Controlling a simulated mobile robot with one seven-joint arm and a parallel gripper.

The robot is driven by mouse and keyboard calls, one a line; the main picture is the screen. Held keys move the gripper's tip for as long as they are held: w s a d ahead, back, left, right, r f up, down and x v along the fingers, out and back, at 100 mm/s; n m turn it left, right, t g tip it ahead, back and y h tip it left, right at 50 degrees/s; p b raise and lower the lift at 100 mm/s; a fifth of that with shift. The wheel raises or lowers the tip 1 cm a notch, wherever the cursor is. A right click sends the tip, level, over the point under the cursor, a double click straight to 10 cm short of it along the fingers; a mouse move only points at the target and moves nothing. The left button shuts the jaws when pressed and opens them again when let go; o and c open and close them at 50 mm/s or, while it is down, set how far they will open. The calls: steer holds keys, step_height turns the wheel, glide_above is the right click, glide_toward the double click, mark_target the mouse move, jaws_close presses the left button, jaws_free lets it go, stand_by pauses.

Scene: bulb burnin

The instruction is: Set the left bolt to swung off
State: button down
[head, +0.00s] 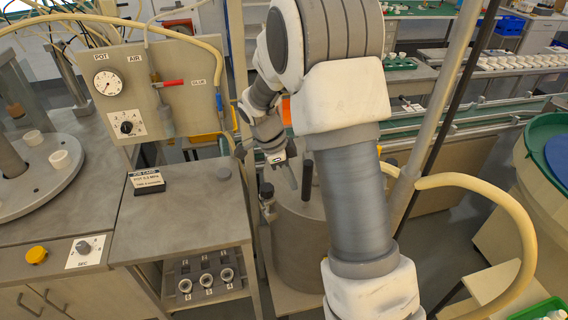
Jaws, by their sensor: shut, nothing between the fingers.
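The grey metal pot (300,235) stands right of the bench, partly behind my arm. A bolt with a dark knob (267,190) stands upright at the left edge of its lid; I take it as the left bolt. Whether it sits in its slot is too small to tell. My gripper (291,180) points down over the lid, just right of this bolt and apart from it in the picture. Its fingers look closed and empty. A dark upright post (307,175) stands on the lid right of my gripper. The right side of the lid is hidden by my arm.
A panel (150,90) with a gauge, a dial and a red-handled valve stands at back left. A pale pole (440,100) and a thick yellow hose (510,210) are at the right.

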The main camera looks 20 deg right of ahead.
mark_target(267, 200)
steer(key=shift+w+a+f+p, duration=0.15)
steer(key=shift+a+f+p, duration=0.05)
steer(key=shift+a, duration=0.4)
steer(key=shift+w+a+f+p, duration=0.15)
steer(key=shift+w+a+p, duration=0.05)
steer(key=shift+a, duration=0.4)
steer(key=shift+w+a+f+p, duration=0.15)
steer(key=shift+a+f+p, duration=0.05)
steer(key=shift+a, duration=0.4)
steer(key=shift+a+f+b, duration=0.1)
steer(key=shift+b, duration=0.35)
